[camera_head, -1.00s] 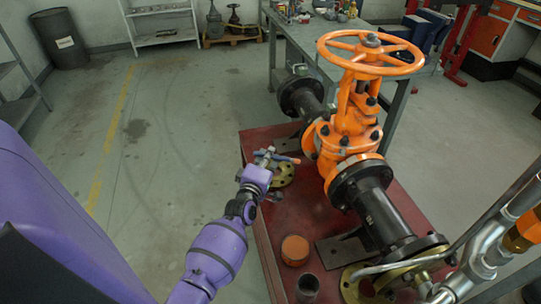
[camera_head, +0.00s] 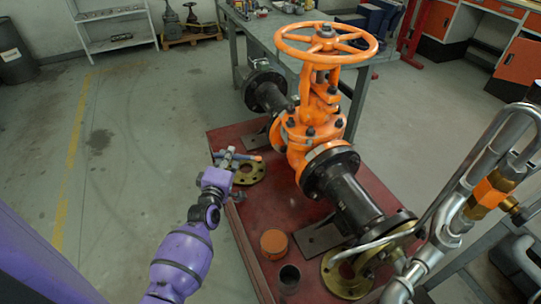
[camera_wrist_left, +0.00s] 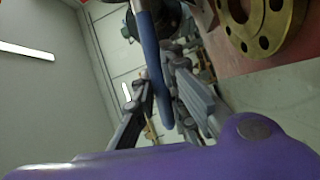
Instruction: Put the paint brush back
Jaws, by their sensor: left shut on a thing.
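The paint brush shows a blue handle (camera_wrist_left: 152,65) in the left wrist view, running between the fingers of my left gripper (camera_wrist_left: 167,95). In the head view, a small blue piece with an orange end (camera_head: 256,158) sticks out to the right of my left gripper (camera_head: 229,157), which is shut on it. The gripper is over the left edge of the red platform, by a brass flange (camera_head: 249,174). The bristles are not clearly seen. My right gripper is not in view.
An orange valve (camera_head: 318,130) with a large handwheel (camera_head: 325,40) and dark pipes stands on the red platform (camera_head: 247,230). An orange-filled can (camera_head: 274,243) and a dark, open cup (camera_head: 289,279) stand near its front. Silver pipes (camera_head: 470,200) rise at right. Floor at left is clear.

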